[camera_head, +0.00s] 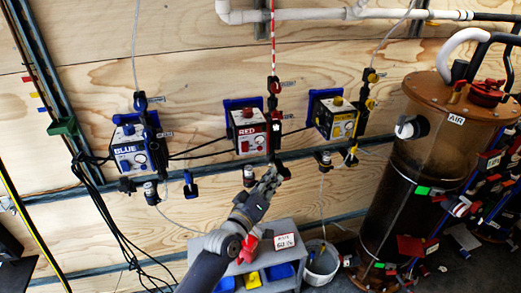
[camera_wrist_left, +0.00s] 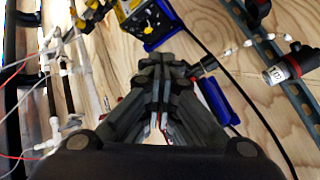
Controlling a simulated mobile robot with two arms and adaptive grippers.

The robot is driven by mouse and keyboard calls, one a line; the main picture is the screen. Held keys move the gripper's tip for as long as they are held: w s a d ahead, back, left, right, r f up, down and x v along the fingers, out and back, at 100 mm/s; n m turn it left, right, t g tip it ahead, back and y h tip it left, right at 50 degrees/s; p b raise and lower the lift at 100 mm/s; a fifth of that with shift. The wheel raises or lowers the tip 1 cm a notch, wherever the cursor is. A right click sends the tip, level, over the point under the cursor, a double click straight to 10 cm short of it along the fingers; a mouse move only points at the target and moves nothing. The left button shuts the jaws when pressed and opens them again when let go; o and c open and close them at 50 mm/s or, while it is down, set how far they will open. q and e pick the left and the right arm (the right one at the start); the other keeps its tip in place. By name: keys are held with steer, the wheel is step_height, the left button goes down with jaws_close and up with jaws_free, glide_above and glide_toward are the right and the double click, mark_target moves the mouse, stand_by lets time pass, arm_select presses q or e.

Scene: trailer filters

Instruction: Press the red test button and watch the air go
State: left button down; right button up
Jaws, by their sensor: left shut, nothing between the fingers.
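The red box (camera_head: 248,134), labelled RED, is mounted on the plywood wall with a blue bracket behind it. A small round red knob (camera_head: 247,113) is on its top; I cannot tell whether this is the test button. My left gripper (camera_head: 273,174) is below and slightly right of the red box, near the wall rail. It is shut and empty, apart from the box in the head view. In the left wrist view the shut fingers (camera_wrist_left: 162,75) point up the picture, and I cannot make out the red box there. My right gripper is not in view.
The blue box (camera_head: 130,153) is left and the yellow box (camera_head: 337,121) right, with hoses and cables between. A metal rail (camera_head: 215,167) runs below them. A grey cart (camera_head: 240,266), a bucket (camera_head: 321,262) and the brown AIR tank (camera_head: 430,150) stand below and right.

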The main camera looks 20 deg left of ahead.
arm_select(q)
steer(key=b, duration=0.5)
glide_toward(270, 149)
steer(key=w+d, duration=0.3)
steer(key=shift+w+a+r, duration=0.2)
steer(key=shift+w+a, duration=0.25)
steer(key=shift+a, duration=0.15)
steer(key=shift+b, duration=0.3)
steer(key=shift+w+a, duration=0.2)
steer(key=shift+w, duration=0.15)
steer(key=shift+w+a+b, duration=0.25)
steer(key=shift+w+b, duration=0.05)
steer(key=shift+b, duration=0.15)
stand_by(0.7)
steer(key=shift+r, duration=0.1)
steer(key=shift+s+d+p, duration=0.45)
steer(key=shift+s+p, duration=0.25)
steer(key=shift+p, duration=0.05)
